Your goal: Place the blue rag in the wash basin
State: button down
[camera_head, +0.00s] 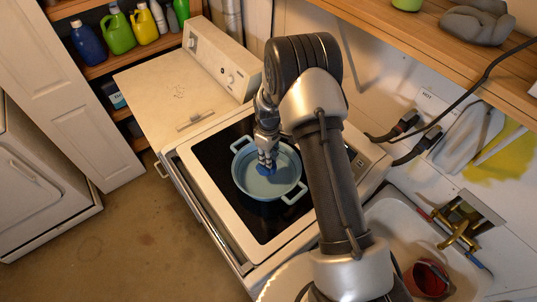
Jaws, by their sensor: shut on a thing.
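My gripper (266,160) points down into a light blue two-handled pot (287,186) on the black glass top of a white appliance. It is shut on the blue rag (266,171), a small dark blue patch at the fingertips inside the pot. Whether the rag touches the pot's bottom cannot be told. The white wash basin (398,218) is at the lower right, partly hidden by my arm. A red container (428,279) sits in it.
A white washer top (165,110) is left of the black glass top (215,165). A brass faucet (458,233) stands at the basin's right edge. A wooden shelf (400,32) overhangs at upper right. Bottles (118,30) stand on shelves at upper left.

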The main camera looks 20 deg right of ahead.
jog(key=shift+f, duration=0.2)
jog(key=c, duration=1.4)
grip_release()
jog(key=shift+o, duration=0.2)
notch_tip(320, 180, up, 7)
jog(key=p, duration=0.3)
